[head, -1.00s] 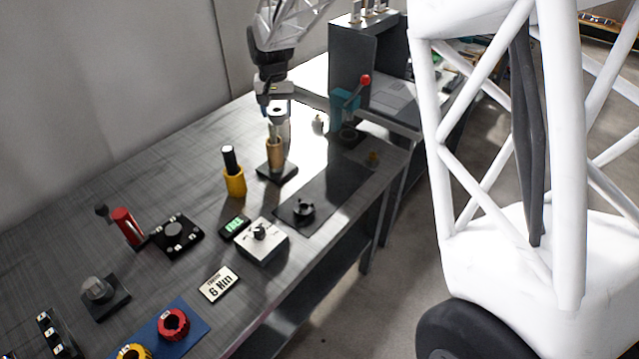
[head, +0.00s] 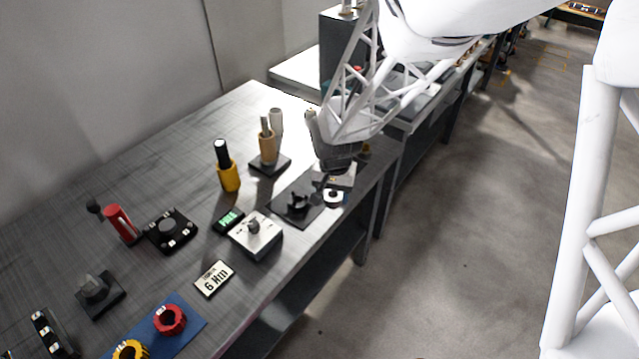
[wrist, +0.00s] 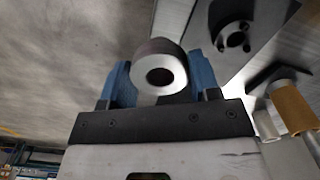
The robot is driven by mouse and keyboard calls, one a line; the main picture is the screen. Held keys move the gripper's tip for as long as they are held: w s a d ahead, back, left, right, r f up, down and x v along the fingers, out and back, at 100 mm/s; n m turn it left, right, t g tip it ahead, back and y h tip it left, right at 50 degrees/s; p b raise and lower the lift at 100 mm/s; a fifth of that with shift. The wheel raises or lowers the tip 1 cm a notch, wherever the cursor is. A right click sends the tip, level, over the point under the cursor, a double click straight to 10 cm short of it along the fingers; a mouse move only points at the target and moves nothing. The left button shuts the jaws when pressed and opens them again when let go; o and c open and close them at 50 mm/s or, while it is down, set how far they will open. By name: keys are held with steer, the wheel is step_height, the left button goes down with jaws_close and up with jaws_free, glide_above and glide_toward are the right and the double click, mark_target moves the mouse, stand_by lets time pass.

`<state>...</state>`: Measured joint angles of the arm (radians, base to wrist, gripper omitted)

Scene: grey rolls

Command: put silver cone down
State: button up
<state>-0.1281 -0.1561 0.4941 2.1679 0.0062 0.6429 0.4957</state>
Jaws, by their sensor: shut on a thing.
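The silver cone (wrist: 178,73) is between the two blue fingers of my gripper (wrist: 160,70) in the wrist view, with its pale round end and dark hole facing the camera. My gripper is shut on it. In the head view my gripper (head: 336,184) is low over the right part of the bench, and the cone (head: 333,198) shows as a small pale ring below it. It is beside the right end of the dark mat (head: 280,207), right of the black fitting (head: 299,203). Whether the cone touches the surface cannot be told.
A grey box with a knob (head: 256,237) stands in front of the mat. A tan post on a black base (head: 267,148) and a yellow holder (head: 229,177) stand to the left. The bench's front edge is close to my gripper on the right.

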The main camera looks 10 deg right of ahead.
steer(key=shift+s+d+f, duration=0.2)
steer(key=shift+s, duration=0.25)
steer(key=shift+s+d+f, duration=0.15)
steer(key=shift+s+f, duration=0.05)
steer(key=shift+s, duration=0.2)
steer(key=shift+w, duration=0.15)
steer(key=w, duration=0.5)
steer(key=w+a+f, duration=0.1)
steer(key=w, duration=0.4)
steer(key=w+a, duration=0.1)
steer(key=w, duration=0.4)
steer(key=shift+w+f, duration=0.2)
steer(key=shift+w, duration=0.15)
steer(key=shift+f, duration=0.1)
steer(key=shift+f, duration=1.7)
steer(key=shift+f, duration=0.1)
steer(key=o, duration=1.3)
step_height(320, 180, up, 12)
